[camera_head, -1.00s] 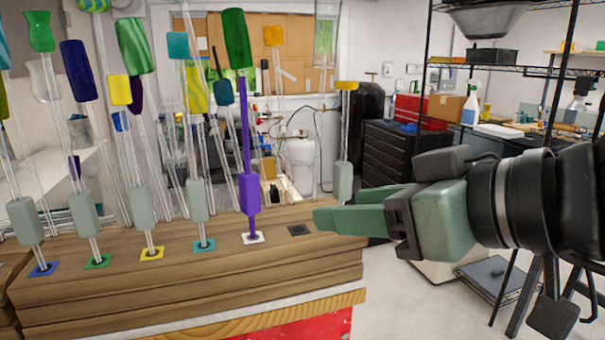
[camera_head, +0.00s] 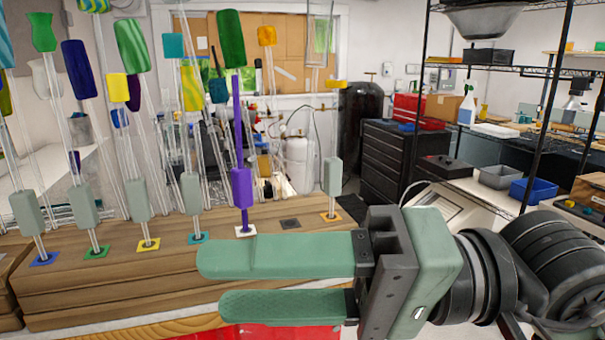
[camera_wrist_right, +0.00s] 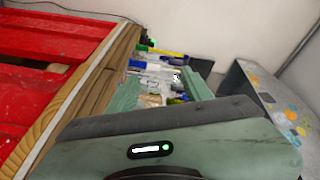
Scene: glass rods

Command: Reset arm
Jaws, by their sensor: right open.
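My right gripper (camera_head: 228,281) comes in from the right in the head view, in front of the wooden rod stand (camera_head: 120,270). Its two green fingers are apart with nothing between them. In the right wrist view its fingers (camera_wrist_right: 160,92) are spread, with the rods in the background beyond them. A purple rod (camera_head: 241,180) stands upright at a white square behind the upper finger. Several clear rods with grey-green holders (camera_head: 137,200) stand at coloured squares to its left. One more clear rod with a grey-green holder (camera_head: 333,177) stands at an orange square on the right. My left gripper is not in view.
A dark empty square (camera_head: 290,224) lies between the purple rod and the orange square. A red surface (camera_wrist_right: 50,75) with a wooden edge borders the stand in the wrist view. Black drawers (camera_head: 394,155) and shelving stand behind at right.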

